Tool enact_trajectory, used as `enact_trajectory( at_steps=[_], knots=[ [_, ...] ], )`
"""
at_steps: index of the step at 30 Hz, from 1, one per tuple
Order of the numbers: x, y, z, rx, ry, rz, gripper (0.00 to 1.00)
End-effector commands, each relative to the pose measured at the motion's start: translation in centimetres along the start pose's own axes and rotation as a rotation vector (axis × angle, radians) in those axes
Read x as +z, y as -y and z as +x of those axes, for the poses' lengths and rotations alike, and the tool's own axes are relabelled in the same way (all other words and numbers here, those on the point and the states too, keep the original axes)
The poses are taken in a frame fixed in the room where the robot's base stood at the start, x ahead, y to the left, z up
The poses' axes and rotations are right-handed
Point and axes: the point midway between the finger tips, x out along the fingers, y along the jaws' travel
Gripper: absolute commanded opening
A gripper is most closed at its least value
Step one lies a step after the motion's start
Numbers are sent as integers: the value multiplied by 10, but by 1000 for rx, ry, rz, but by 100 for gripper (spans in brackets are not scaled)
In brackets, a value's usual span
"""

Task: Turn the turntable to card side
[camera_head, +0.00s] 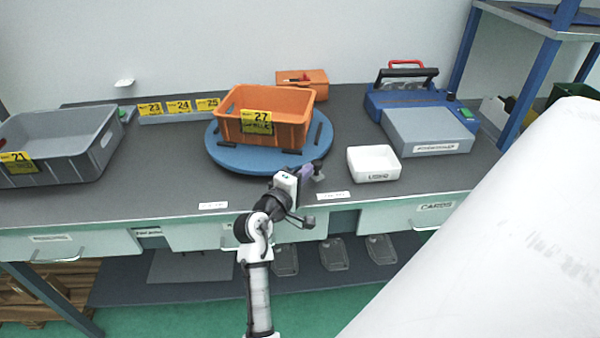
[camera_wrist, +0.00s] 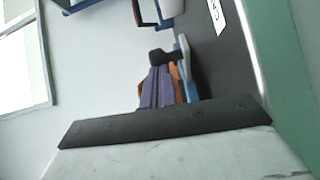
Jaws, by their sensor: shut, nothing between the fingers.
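The turntable (camera_head: 235,157) is a round blue disc on the dark bench. An orange crate (camera_head: 300,102) stands on it, with a yellow card (camera_head: 256,122) marked 27 on the side facing me. Short black bars stand around the crate on the disc. My gripper (camera_head: 314,170) is shut and empty at the disc's front right edge. In the wrist view its purple fingers (camera_wrist: 158,88) lie together, with a dark piece at their tips. A sliver of the blue disc (camera_wrist: 184,62) shows beside them. I cannot tell whether the fingers touch the disc.
A white bin (camera_head: 373,163) stands close right of my gripper. A blue and grey machine (camera_head: 425,130) is behind it. A grey crate (camera_head: 90,160) stands at far left, with yellow number cards (camera_head: 180,107) at the back.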

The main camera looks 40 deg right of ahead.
Motion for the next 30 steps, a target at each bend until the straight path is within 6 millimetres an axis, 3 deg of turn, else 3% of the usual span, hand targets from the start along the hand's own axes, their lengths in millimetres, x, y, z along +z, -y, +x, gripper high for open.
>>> enact_trajectory(
  at_steps=[18,30],
  knots=[
    [26,-3,60,-1,2,0,0],
    [31,-3,80,0,1,1,0]
  ],
)
